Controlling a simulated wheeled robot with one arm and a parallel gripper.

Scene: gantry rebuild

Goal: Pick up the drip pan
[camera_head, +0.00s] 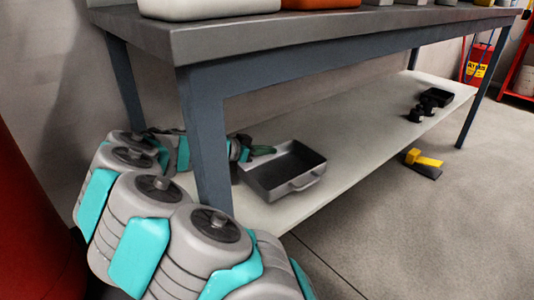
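The drip pan (284,171) is a dark grey, open rectangular tray with a handle on its front side. It sits upright on the pale lower shelf (345,148) of the workbench, just right of the near leg, and looks empty. My grey and teal arm curves from the bottom around the left of that leg and passes behind it. My gripper (244,148) shows only in small part right of the leg, by the pan's back left corner. Its fingers are too hidden to tell open from shut, and I cannot tell whether it touches the pan.
The bench's near leg (205,140) stands between my arm links and gripper. The benchtop (330,28) hangs over the shelf. Black items (434,99) sit farther right. A yellow-and-black tool (424,162) lies on the open floor.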

